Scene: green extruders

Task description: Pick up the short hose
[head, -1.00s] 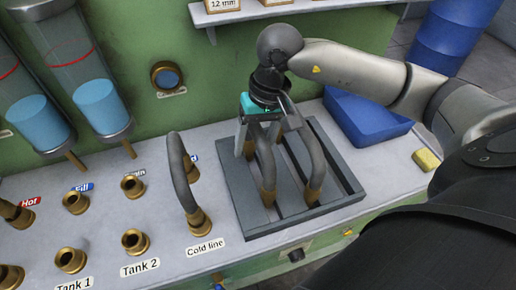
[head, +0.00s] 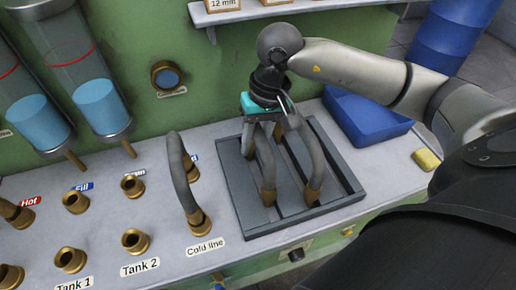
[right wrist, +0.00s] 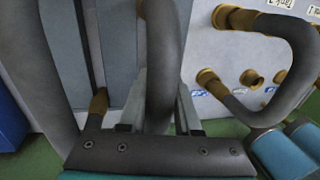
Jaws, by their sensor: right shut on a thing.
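Two grey bent hoses with brass ends stand side by side in a dark slotted tray (head: 238,185). My right gripper (head: 262,137) is over the left hose (head: 265,160) from above and is shut on it near its upper part. In the right wrist view this hose (right wrist: 161,60) passes between the two fingers (right wrist: 158,118). The right hose (head: 306,150) of the tray stands free, close beside the gripper; I cannot tell clearly which of the two is shorter. The held hose's lower brass end still appears down at the tray. My left gripper is not in view.
Another grey hose (head: 178,172) arches over the bench, joined to a brass port by the "Cold line" label (head: 206,247). Several open brass ports are at the left. A blue bin (head: 365,122) and a yellow sponge (head: 427,160) lie right. A shelf (head: 250,14) hangs above.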

